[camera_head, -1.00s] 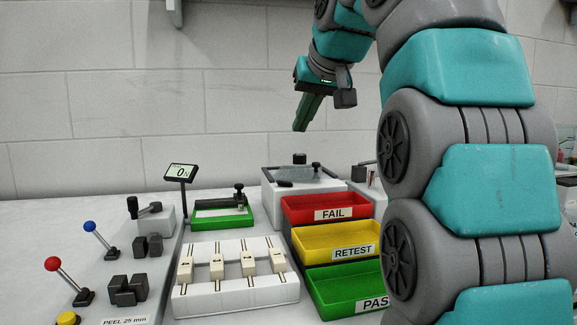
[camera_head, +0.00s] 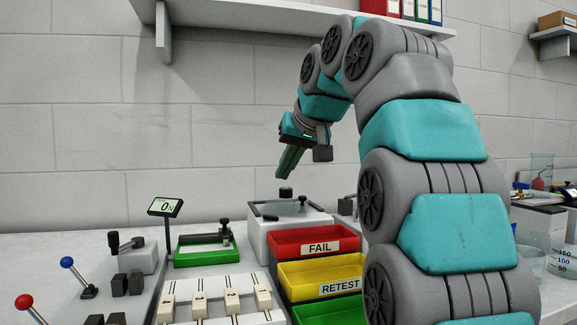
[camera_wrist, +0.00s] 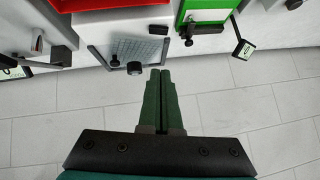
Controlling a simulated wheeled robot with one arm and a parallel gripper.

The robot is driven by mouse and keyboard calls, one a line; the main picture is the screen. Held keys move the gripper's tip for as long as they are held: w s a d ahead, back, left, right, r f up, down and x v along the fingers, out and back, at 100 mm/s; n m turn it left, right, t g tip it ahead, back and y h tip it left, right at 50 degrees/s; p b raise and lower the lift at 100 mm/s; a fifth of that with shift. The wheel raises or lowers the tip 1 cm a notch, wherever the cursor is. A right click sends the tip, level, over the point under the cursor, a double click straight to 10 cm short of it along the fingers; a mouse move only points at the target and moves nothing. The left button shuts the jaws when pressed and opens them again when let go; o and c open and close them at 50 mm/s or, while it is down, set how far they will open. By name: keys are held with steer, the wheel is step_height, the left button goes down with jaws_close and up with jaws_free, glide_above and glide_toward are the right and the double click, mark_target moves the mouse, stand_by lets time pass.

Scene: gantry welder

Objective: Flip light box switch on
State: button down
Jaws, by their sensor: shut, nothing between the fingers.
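A white box with a grey top panel (camera_head: 262,238), which looks like the light box, stands at the back of the bench against the wall. In the wrist view its panel (camera_wrist: 130,46) shows a grid. A round black knob (camera_head: 286,192) and a smaller one (camera_head: 303,200) stand at its back; a flat black piece (camera_head: 269,217) lies near its left side. I cannot tell which part is the switch. My gripper (camera_head: 284,174) points down above the box's back, apart from it. Its green fingers (camera_wrist: 161,73) are together and empty, beside the round knob in the wrist view.
Red FAIL (camera_head: 314,239), yellow RETEST (camera_head: 308,276) and green trays stand in front of the box. A green frame fixture (camera_head: 205,258), a small display (camera_head: 165,207) and levers (camera_head: 67,263) are to the left.

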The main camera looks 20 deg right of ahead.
glide_above(270, 217)
steer(key=d, duration=0.1)
steer(key=f, duration=0.4)
steer(key=shift+s+d+f, duration=0.1)
steer(key=shift+s+f, duration=0.2)
steer(key=shift+f, duration=0.05)
steer(key=shift+s+a+f, duration=0.15)
steer(key=shift+a+f, duration=0.05)
steer(key=shift+f, duration=0.35)
steer(key=shift+a+f, duration=0.2)
steer(key=shift+f, duration=0.9)
